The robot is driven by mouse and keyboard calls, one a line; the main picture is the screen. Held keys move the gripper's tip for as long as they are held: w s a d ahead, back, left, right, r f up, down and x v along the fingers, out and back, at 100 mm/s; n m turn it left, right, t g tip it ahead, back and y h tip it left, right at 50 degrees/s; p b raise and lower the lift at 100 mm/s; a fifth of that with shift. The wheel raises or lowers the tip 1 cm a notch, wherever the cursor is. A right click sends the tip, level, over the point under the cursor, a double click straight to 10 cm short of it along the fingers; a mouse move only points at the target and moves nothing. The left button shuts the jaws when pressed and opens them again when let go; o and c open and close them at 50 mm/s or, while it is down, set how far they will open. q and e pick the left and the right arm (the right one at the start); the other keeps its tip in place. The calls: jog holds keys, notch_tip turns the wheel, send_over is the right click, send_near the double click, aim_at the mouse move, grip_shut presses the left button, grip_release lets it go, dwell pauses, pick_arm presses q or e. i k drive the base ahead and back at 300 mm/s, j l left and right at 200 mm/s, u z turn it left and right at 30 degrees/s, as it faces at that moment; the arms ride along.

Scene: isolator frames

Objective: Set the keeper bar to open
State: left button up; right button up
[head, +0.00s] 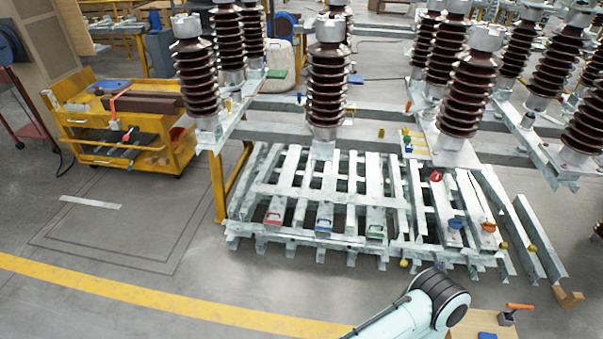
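I cannot tell for certain which part is the keeper bar. A small clamp-like fitting with an orange handle (519,307) stands on a wooden board (470,322) at the bottom right edge. The handle lies roughly level, pointing right. A small blue piece (487,336) is on the same board, cut by the frame edge. One of my arm links, pale with a black joint, covers the board's left part. Neither of my grippers shows.
Pale steel frames (330,193) are stacked mid-floor, with coloured fittings along them. Brown ribbed insulators (327,85) stand on frames behind. A yellow tool cart (85,152) is at the left. A yellow floor line (150,296) crosses clear floor at the lower left.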

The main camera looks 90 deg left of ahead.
aim_at(263, 232)
jog(key=u, duration=2.7)
